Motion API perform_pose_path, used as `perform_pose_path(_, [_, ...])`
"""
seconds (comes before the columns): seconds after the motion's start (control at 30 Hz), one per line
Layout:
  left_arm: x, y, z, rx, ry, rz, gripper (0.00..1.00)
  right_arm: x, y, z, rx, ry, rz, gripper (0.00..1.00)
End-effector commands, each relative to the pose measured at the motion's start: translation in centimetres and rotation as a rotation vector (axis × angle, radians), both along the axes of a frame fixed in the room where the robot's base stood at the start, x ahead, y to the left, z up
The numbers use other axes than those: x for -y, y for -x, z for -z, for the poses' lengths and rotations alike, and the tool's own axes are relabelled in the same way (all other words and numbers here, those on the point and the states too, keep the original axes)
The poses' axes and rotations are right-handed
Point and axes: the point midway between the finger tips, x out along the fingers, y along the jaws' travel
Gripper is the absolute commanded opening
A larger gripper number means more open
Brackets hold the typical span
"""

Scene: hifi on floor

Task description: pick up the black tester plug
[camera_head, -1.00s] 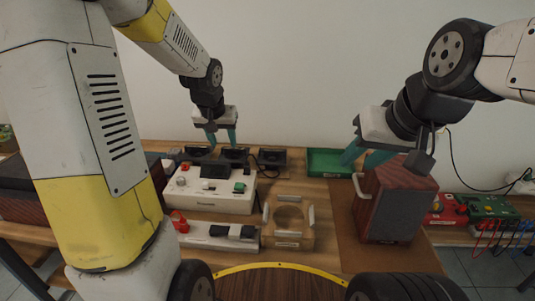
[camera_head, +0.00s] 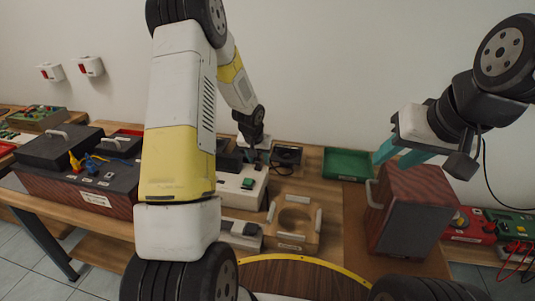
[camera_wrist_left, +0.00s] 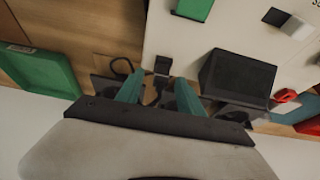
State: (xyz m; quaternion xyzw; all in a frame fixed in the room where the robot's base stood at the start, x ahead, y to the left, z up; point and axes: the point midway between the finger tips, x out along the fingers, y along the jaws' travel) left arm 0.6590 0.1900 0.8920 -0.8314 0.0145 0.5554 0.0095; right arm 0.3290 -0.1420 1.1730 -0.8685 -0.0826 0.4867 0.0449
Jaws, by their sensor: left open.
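A small black block, probably the black tester plug (camera_wrist_left: 162,65), shows in the left wrist view at the edge of the white tester box (camera_wrist_left: 222,32). A dark cable lies beside it. My left gripper (camera_wrist_left: 158,92) is open, with its two teal fingers on either side of the space just below the block. In the head view the white tester box (camera_head: 226,186) is partly hidden by my left arm, and my left gripper (camera_head: 256,152) is at its back edge. My right gripper (camera_head: 398,153) is open and empty, beside the top of a speaker.
The wood-sided speaker (camera_head: 405,210) stands at the right. A green tray (camera_head: 347,164) lies at the back. A large dark case (camera_head: 62,185) with a handle stands left.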

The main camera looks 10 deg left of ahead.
Motion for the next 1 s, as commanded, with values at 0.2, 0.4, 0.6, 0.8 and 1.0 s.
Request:
perform_pose_path(0.2, [0.00,-0.21,0.55,0.000,0.000,0.000,0.45,0.00,0.00,0.00,0.000,0.000,0.000,0.36])
perform_pose_path(0.4, [0.00,-0.19,0.54,-0.001,0.000,0.000,0.23,0.00,-0.01,-0.01,0.000,0.000,0.000,0.36])
perform_pose_path(0.6, [0.00,-0.19,0.53,-0.001,0.000,0.000,0.00,0.00,-0.01,-0.01,0.000,0.000,0.000,0.36])
perform_pose_path(0.8, [0.00,-0.19,0.51,0.000,0.000,0.000,0.00,0.00,0.00,0.00,0.000,0.000,0.000,0.36])
perform_pose_path(1.0, [-0.02,-0.24,-0.21,0.001,0.000,-0.001,0.00,0.00,0.00,0.00,0.000,0.000,0.000,0.36])
